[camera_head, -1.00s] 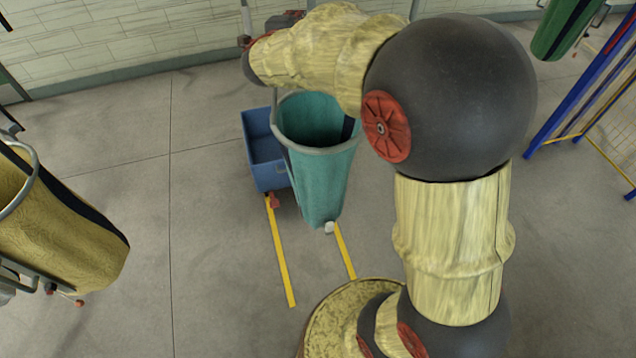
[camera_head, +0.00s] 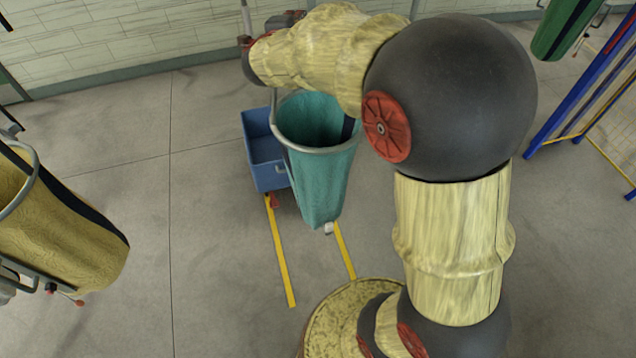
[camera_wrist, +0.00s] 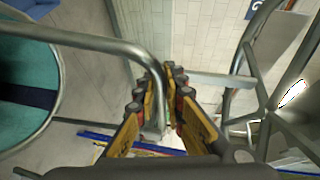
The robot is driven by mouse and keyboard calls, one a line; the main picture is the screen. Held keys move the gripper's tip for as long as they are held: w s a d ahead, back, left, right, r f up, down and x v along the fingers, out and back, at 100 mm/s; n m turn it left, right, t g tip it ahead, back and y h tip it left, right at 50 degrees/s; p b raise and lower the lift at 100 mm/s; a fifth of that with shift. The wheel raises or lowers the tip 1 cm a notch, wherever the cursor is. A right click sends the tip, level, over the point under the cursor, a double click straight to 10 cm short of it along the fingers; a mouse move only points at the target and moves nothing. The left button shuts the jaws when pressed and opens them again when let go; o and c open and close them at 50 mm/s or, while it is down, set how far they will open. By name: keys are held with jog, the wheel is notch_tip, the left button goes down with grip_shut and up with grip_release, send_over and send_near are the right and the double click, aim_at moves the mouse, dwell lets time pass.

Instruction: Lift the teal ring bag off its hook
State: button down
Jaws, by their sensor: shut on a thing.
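The teal ring bag (camera_head: 325,180) hangs with its grey ring (camera_head: 300,148) uppermost, left of my arm in the head view. In the wrist view the teal cloth (camera_wrist: 25,75) shows at the left inside the ring. A bent grey tube (camera_wrist: 100,43) runs from the ring side to my gripper (camera_wrist: 168,75). My gripper is shut on this tube, with its yellow fingers on both sides. In the head view my own arm hides the gripper's fingertips. I cannot make out the hook or whether the bag touches it.
A blue bin (camera_head: 263,150) stands close to the bag's left. A yellow bag (camera_head: 60,220) hangs on a stand at the left. A green bag (camera_head: 565,28) hangs at the upper right, near a blue frame (camera_head: 580,85). Yellow lines (camera_head: 280,250) mark the floor.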

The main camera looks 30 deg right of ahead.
jog(key=shift+r, duration=1.9)
jog(key=shift+s+a+f+b, duration=0.1)
jog(key=shift+s+a+b, duration=0.05)
jog(key=shift+a+b, duration=0.15)
jog(key=r+v, duration=0.1)
jog(key=v, duration=1.6)
jog(key=shift+s+p, duration=0.3)
jog(key=shift+s, duration=0.05)
jog(key=shift+a, duration=0.1)
jog(key=s+a, duration=0.3)
jog(key=s, duration=0.9)
jog(key=shift+s+a, duration=0.25)
jog(key=shift+a, duration=0.05)
jog(key=shift+a+f, duration=0.1)
